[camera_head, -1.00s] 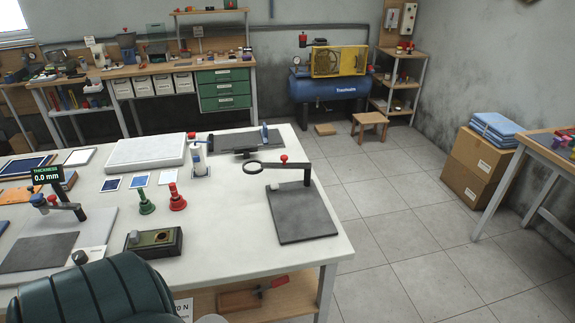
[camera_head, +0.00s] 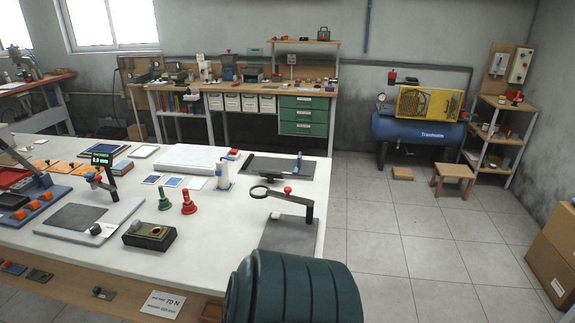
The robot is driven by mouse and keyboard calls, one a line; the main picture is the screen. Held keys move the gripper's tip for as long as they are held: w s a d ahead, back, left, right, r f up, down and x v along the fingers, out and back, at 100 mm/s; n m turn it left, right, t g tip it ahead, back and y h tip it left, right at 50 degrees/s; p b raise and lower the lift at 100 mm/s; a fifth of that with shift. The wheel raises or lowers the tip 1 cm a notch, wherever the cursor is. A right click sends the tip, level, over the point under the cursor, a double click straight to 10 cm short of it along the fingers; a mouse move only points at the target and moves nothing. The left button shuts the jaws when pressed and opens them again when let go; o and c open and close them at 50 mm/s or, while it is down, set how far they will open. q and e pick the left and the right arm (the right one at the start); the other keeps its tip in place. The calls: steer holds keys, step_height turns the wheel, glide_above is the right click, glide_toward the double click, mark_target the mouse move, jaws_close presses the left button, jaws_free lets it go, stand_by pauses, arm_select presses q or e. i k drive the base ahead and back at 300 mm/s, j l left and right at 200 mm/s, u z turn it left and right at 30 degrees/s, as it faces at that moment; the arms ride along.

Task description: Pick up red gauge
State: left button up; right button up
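The red gauge (camera_head: 189,203) stands upright on the white workbench (camera_head: 215,250), with a wide base and a narrow knob on top. A similar green gauge (camera_head: 164,199) stands just to its left, apart from it. Neither of my grippers shows in the head view, so whether they are open or shut is not visible. Nothing visible touches or covers the red gauge.
A dark green ribbed rounded thing (camera_head: 293,290) blocks the front right of the view, hiding the bench's corner. A black box (camera_head: 150,236) lies in front of the gauges. A magnifier on an arm (camera_head: 306,207) stands to the right. Free floor (camera_head: 390,240) lies right of the bench.

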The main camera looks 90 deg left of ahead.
mark_target(186, 196)
steer(key=i+j+u, duration=0.1)
steer(key=i+u, duration=0.25)
steer(key=u, duration=0.15)
steer(key=i+u, duration=0.45)
steer(key=i+l+u, duration=0.2)
steer(key=u, duration=0.3)
